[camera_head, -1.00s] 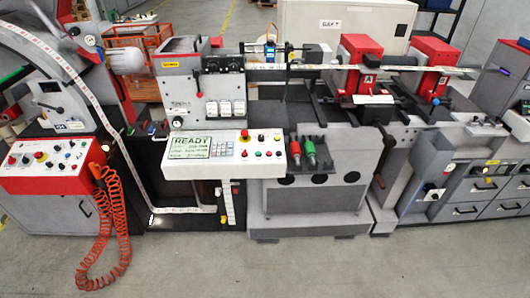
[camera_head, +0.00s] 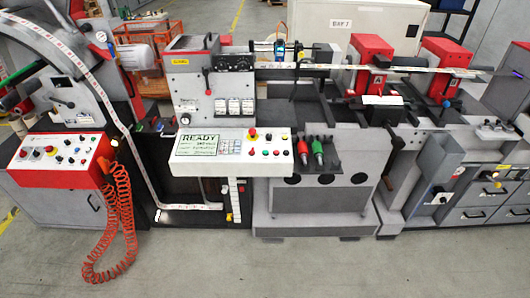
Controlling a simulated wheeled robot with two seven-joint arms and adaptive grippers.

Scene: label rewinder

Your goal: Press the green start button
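A sloped white control panel (camera_head: 231,147) stands out at the front of the machine. Its screen (camera_head: 196,145) shows READY in large letters with smaller lines below. Right of the screen are a keypad, a red emergency stop (camera_head: 252,134) on a yellow base, and several small round buttons. One in the lower row looks like the green start button (camera_head: 264,152); its label is too small to read. Nothing touches the panel. Neither of my grippers shows in this view.
A red-and-white side panel (camera_head: 62,155) with its own buttons stands at the left, with a coiled orange hose (camera_head: 122,225) below. Red and green tools (camera_head: 310,150) sit in a dark holder right of the control panel. The floor in front is clear.

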